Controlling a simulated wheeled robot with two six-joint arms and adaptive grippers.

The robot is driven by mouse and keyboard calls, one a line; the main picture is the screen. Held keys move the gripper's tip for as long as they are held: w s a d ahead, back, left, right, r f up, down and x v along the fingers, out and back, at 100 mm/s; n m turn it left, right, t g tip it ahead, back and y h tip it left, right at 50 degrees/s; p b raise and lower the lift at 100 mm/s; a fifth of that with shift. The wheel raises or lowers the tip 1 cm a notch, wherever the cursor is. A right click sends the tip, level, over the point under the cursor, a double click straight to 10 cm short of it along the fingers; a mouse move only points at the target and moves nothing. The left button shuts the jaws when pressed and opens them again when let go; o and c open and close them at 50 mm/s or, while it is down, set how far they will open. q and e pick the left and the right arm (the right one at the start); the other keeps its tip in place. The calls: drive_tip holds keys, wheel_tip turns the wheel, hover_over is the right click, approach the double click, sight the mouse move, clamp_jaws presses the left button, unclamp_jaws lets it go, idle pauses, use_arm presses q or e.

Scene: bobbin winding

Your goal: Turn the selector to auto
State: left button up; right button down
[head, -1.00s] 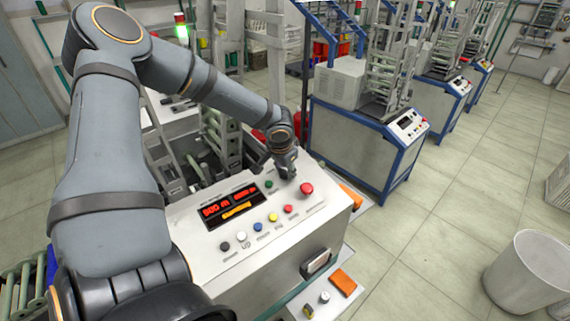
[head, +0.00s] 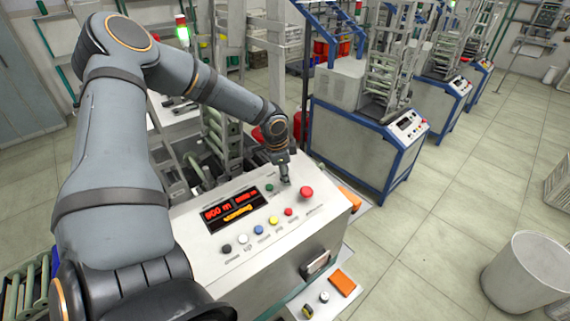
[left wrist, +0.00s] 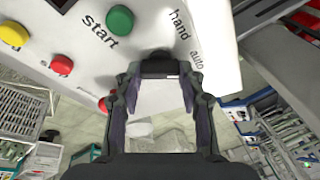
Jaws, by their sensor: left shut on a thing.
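The selector (left wrist: 160,66) is a small dark knob on the sloping white control panel (left wrist: 85,50), beside the printed words "hand" and "auto" in the left wrist view. My left gripper (left wrist: 161,72) has its fingertips on either side of the knob and is shut on it. In the head view my left gripper (head: 286,181) reaches down to the panel between the green start button (head: 269,188) and the large red button (head: 306,192). The fingers hide most of the selector there, and I cannot tell which word it points to. My right gripper is not in view.
A red lit display (head: 232,206) and a row of coloured buttons, among them a yellow one (head: 273,220), lie near the gripper. An orange block (head: 342,283) is below the panel. The floor to the right is open, with a white bin (head: 530,270).

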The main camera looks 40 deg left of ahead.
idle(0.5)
use_arm(q)
drive_tip(key=o, duration=1.2)
drive_tip(key=shift+c, duration=0.2)
drive_tip(key=shift+r, duration=0.1)
drive_tip(key=v, duration=1.1)
drive_tip(key=shift+r, duration=0.4)
